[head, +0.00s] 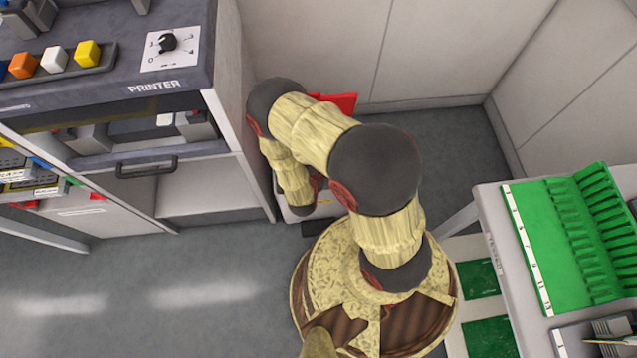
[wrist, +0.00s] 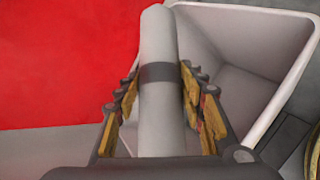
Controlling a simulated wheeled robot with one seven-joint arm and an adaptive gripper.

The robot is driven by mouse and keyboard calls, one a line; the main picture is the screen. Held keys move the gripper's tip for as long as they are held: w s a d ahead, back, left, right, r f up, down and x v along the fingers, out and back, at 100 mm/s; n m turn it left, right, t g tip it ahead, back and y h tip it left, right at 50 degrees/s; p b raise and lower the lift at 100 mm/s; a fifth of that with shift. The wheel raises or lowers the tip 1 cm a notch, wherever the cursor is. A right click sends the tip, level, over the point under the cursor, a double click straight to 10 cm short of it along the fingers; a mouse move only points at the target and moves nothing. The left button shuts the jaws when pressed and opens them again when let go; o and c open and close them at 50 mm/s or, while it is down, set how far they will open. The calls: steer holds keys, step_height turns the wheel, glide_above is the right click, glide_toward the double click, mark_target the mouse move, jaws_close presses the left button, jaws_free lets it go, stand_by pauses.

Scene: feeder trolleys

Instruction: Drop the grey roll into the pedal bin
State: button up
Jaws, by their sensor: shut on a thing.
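The grey roll (wrist: 158,110) is a light grey cylinder with a darker band around its middle. In the wrist view my gripper (wrist: 158,75) is shut on it, with a finger on each side. The pedal bin (wrist: 285,90) is open, and its pale hollow inside shows behind and to the right of the roll. Its red lid (wrist: 65,65) stands raised at the left. In the head view the red lid (head: 340,102) and part of the grey bin body (head: 322,207) show behind my arm. The roll and my gripper are hidden there.
A printer cabinet (head: 185,130) stands at the left, close beside the bin. Pale walls (head: 430,50) close the corner behind. A white table (head: 495,215) with a green slotted rack (head: 560,240) stands at the right. Grey floor (head: 150,290) is clear at the lower left.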

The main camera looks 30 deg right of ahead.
steer(key=o, duration=1.3)
steer(key=shift+o, duration=0.4)
steer(key=shift+s+r, duration=0.1)
steer(key=v, duration=1.1)
steer(key=shift+s+a+r, duration=0.2)
steer(key=shift+r, duration=0.1)
